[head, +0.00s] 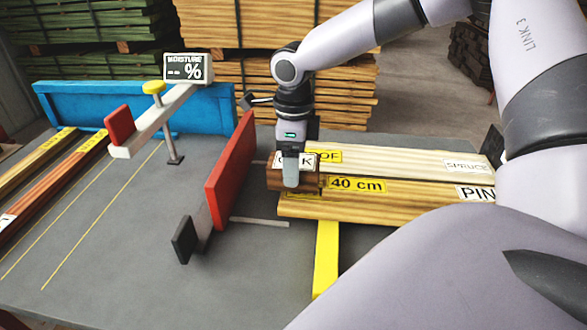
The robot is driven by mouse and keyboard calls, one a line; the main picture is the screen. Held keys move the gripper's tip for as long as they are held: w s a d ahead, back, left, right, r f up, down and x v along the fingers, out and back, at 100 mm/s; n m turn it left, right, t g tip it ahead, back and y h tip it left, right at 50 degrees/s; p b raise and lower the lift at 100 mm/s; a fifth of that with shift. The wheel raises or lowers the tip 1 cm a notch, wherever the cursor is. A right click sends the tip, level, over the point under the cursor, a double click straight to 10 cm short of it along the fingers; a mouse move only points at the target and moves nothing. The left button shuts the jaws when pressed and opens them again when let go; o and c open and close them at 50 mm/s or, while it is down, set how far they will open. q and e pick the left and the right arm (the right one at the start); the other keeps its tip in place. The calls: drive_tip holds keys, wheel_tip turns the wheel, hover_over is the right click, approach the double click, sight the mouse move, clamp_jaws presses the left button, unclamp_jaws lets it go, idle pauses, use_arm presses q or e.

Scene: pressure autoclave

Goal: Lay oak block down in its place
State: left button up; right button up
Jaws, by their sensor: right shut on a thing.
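The oak block (274,179) is a short brown piece with a white label on top, partly covered by my gripper so that only some letters show. My right gripper (291,172) points down and is shut on the oak block. The block is at the left ends of a pale spruce board (405,160) and a yellowish pine board (400,195), to the right of a red upright plate (231,170). I cannot tell whether the block rests on something or hangs just above it. My left gripper is not in view.
A moisture meter display (186,68) and a stand with a yellow knob (154,88) are at the back left. A blue rail (200,108) runs behind. Brown boards (62,180) lie at the left. A yellow strip (326,255) lies in front. The front left grey tabletop (110,270) is clear.

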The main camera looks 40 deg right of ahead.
drive_tip(key=shift+f, duration=0.9)
drive_tip(key=shift+f, duration=0.15)
drive_tip(key=o, duration=1.2)
wheel_tip(320, 180, up, 12)
drive_tip(key=shift+r+p, duration=0.2)
drive_tip(key=shift+p, duration=0.25)
